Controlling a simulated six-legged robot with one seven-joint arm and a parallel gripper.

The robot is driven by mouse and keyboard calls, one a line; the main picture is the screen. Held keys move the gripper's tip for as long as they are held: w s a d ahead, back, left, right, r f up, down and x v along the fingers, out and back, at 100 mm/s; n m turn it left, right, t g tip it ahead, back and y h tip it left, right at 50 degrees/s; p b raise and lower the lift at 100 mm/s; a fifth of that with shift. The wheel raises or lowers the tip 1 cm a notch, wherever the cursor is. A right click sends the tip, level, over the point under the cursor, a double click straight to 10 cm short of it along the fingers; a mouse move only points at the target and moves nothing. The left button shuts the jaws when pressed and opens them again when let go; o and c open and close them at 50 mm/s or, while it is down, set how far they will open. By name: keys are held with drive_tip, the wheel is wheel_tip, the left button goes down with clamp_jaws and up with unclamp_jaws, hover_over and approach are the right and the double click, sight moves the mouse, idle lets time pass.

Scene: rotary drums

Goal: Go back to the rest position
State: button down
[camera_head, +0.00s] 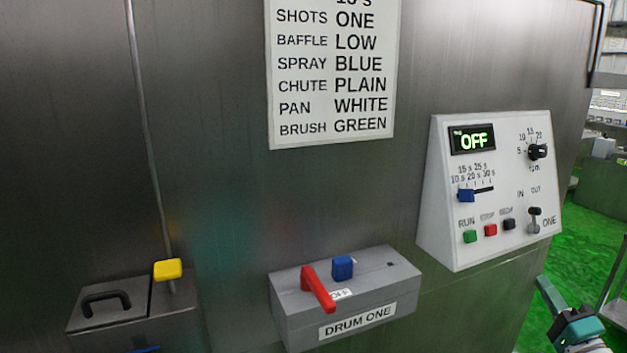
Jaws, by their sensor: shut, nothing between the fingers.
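My gripper (547,288) shows at the lower right edge, teal and dark grey, with part of my arm below it cut off by the frame. It is shut and empty. It is apart from the white control panel (440,235), which stands to its upper left. The grey DRUM ONE box (375,277) is farther left, with a red lever (318,289) and a blue knob (342,267) on top. Nothing touches the gripper in this view.
The panel's display (473,139) reads OFF. A sign (330,75) hangs on the steel wall (200,120). At lower left is a metal box with a black handle (106,301) and a yellow knob (167,269). Green floor (600,215) shows at right.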

drive_tip(key=s+a+f+n+g+y, duration=0.1)
drive_tip(key=a+n+g+y, duration=0.4)
drive_tip(key=a, duration=0.9)
drive_tip(key=a+f+n+g+y, duration=0.25)
drive_tip(key=a+g+y, duration=0.35)
drive_tip(key=a, duration=0.8)
drive_tip(key=s+a+f+n+g+h, duration=0.3)
drive_tip(key=s+a+n+g+h, duration=0.1)
drive_tip(key=s+a+g, duration=0.25)
drive_tip(key=s+d+r+n+h, duration=0.1)
drive_tip(key=s+d+n+h, duration=0.1)
drive_tip(key=s+d+h, duration=0.2)
drive_tip(key=s+t+h, duration=0.1)
drive_tip(key=s+h, duration=0.1)
drive_tip(key=h, duration=0.2)
drive_tip(key=shift+s+r, duration=0.15)
drive_tip(key=shift+s, duration=0.1)
